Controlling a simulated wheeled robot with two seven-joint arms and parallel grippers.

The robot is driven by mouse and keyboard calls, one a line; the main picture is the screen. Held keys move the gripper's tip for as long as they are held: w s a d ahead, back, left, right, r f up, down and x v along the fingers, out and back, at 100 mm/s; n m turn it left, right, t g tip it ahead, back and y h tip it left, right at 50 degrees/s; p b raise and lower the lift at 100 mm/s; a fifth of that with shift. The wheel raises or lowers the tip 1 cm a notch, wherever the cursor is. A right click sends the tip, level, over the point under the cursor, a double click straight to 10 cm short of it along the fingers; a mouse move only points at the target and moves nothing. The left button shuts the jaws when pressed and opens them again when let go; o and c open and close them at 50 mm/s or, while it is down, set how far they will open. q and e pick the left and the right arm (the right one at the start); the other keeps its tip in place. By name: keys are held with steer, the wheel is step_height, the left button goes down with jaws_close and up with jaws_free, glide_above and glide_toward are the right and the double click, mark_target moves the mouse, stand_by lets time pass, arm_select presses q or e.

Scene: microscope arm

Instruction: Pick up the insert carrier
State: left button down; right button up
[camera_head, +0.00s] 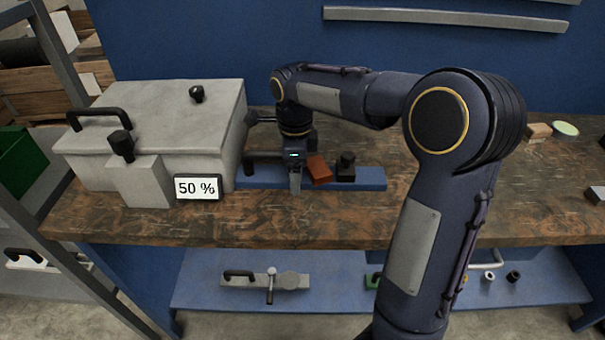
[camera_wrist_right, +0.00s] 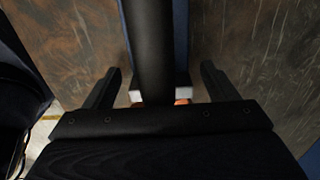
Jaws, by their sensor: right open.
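My right gripper (camera_head: 296,180) points down over a long blue strip (camera_head: 365,178) on the wooden bench, just right of the big grey box. In the right wrist view my open right gripper (camera_wrist_right: 160,88) has one finger on each side of a thick black bar (camera_wrist_right: 150,45). The bar looks like the black handle (camera_head: 262,158) left of my gripper in the head view. It seems to belong to the insert carrier, whose body is mostly hidden by my gripper. Whether the fingers touch the bar is unclear. My left gripper is not in view.
The grey box (camera_head: 215,125) with a black handle stands close on the left, with a "50 %" display (camera_head: 198,187) in front. A red-brown block (camera_head: 319,170) and a black knobbed piece (camera_head: 345,167) stand right of my gripper. The bench front is clear. A lower shelf holds a handled plate (camera_head: 300,281).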

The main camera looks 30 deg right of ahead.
steer(key=shift+c, duration=0.4)
steer(key=c, duration=1.4)
steer(key=shift+r, duration=0.1)
steer(key=shift+c, duration=0.2)
